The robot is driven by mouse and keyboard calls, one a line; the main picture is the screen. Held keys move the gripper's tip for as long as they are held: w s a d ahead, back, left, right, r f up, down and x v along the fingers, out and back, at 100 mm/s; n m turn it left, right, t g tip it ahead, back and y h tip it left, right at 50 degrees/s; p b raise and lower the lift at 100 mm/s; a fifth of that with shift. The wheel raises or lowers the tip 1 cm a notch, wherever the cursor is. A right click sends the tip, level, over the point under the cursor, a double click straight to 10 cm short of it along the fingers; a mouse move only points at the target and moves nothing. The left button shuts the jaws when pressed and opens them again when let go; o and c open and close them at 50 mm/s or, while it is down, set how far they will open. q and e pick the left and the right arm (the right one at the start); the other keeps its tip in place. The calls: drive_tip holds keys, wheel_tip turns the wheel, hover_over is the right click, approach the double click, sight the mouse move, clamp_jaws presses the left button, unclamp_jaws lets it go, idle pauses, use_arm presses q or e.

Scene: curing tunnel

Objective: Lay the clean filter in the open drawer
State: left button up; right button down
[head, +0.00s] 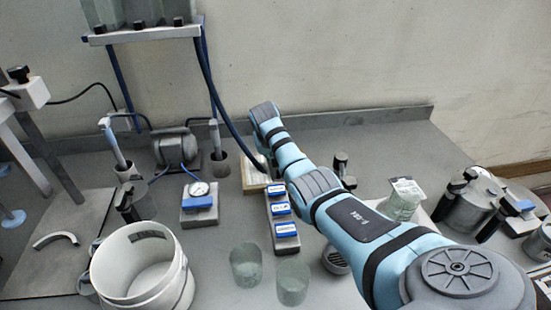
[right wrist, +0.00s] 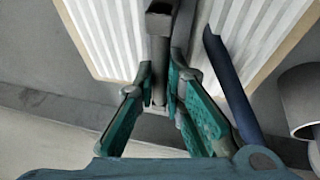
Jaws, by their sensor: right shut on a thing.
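The clean filter (right wrist: 110,38) has white pleats and a tan frame, and fills the top of the right wrist view. A dark grey upright bar (right wrist: 160,62) runs along its middle. My right gripper (right wrist: 161,90) is shut on this bar, with a teal finger on each side. In the head view, part of the filter (head: 252,178) shows low beside my right arm, which hides the fingers and the rest of it. I cannot tell whether the filter touches the bench. I cannot make out an open drawer in either view. My left gripper is not in view.
A grey holder with blue-labelled blocks (head: 281,208) is just in front of the filter. A blue hose (head: 214,92) hangs close by. Dark-handled metal pots (head: 470,207) stand right.

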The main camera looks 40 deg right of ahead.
drive_tip(key=shift+s, duration=0.2)
drive_tip(key=c, duration=1.7)
unclamp_jaws()
drive_tip(key=shift+r, duration=0.1)
